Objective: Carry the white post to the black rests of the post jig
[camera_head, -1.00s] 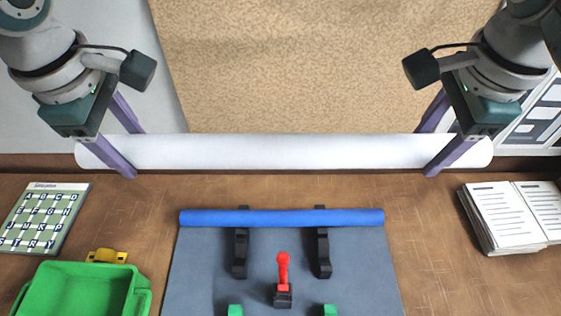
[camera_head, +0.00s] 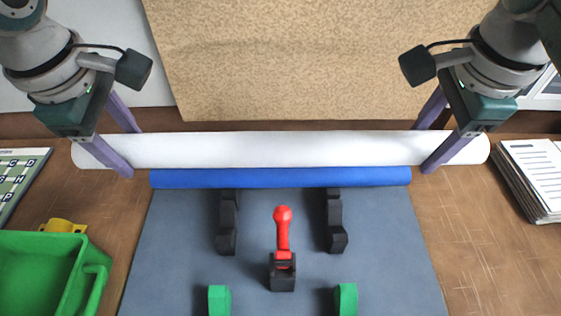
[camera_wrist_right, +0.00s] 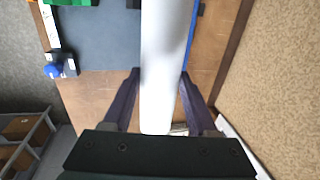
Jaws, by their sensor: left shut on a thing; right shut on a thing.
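The white post (camera_head: 280,149) is a long white cylinder lying level across the head view. My left gripper (camera_head: 128,150) is shut on its left end. My right gripper (camera_head: 429,149) is shut on its right end. The right wrist view shows the post (camera_wrist_right: 160,70) between the purple fingers of my right gripper (camera_wrist_right: 160,95). The post jig is a grey-blue board (camera_head: 180,240) with two black rests, the left one (camera_head: 227,230) and the right one (camera_head: 336,230). In the head view the post is beyond the rests, and a blue bar hides their far ends.
The blue bar (camera_head: 280,178) runs along the board's far edge. A red-handled clamp (camera_head: 283,235) stands between the rests, and green blocks (camera_head: 219,300) are nearer. A green bin (camera_head: 45,275) and yellow object (camera_head: 62,226) are left; papers (camera_head: 535,175) are right.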

